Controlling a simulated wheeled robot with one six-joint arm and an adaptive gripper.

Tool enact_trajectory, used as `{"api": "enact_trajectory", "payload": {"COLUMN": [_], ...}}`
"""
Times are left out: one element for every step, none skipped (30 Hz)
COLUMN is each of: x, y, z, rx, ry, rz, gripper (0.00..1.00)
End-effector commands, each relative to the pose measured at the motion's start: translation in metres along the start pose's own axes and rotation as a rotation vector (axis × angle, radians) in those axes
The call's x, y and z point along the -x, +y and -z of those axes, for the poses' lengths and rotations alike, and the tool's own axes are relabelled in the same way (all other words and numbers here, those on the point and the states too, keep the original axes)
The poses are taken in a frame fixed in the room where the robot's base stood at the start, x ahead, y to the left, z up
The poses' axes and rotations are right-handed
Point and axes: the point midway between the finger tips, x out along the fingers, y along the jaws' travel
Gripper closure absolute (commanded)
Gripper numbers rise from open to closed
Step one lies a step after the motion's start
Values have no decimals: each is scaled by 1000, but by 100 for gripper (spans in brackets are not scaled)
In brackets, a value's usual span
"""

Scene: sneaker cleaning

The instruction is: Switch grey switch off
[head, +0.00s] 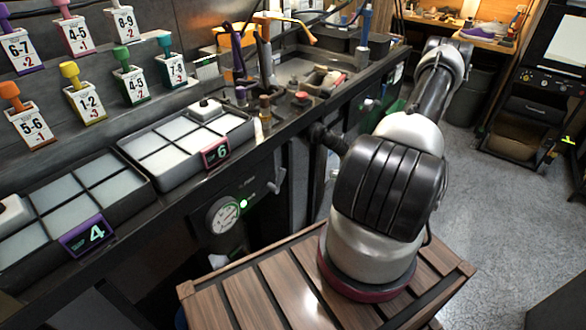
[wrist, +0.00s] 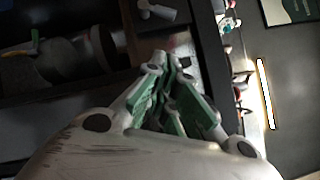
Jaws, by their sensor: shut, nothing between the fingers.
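A grey lever-type switch (head: 275,181) is on the dark front panel below the counter in the head view, beside a lit green light (head: 243,203) and a round gauge (head: 223,216). A second light-coloured control (head: 369,104) shows small on the front panel farther along; its details are too small to tell. In the wrist view my gripper (wrist: 171,61) has its green-padded fingers together and holds nothing. A pale grey handle-like part (wrist: 157,13) shows past the fingertips, apart from them; I cannot tell which control it is. My gripper is not clearly seen in the head view.
The counter holds two trays of pale tiles, one marked 6 (head: 217,152) and one marked 4 (head: 86,236). A wooden slatted top (head: 240,296) is under my arm. Grey floor (head: 480,215) is clear at right, before a black cabinet (head: 530,105).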

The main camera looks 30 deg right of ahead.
Motion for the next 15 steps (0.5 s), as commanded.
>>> {"api": "enact_trajectory", "payload": {"x": [-1,-2,-2,-2,-2,-2,-2,-2,-2,-2,-2,-2,-2,-2,-2], "y": [-6,-9,-12,-13,-14,-14,-14,-14,-14,-14,-14,-14,-14,-14,-14], "z": [2,2,2,1,0,0,0,0,0,0,0,0,0,0,0], "rx": [53,82,115,135,150,166,173,177,180,181,180,180,179,179,179], "ry": [8,10,9,7,6,5,5,5,5,5,5,5,5,5,4], "rz": [28,40,52,57,59,60,59,59,58,58,58,57,57,57,57], "gripper": [100,100,100,100,100,100,100,100,100,100,100,100,100,100,100]}}
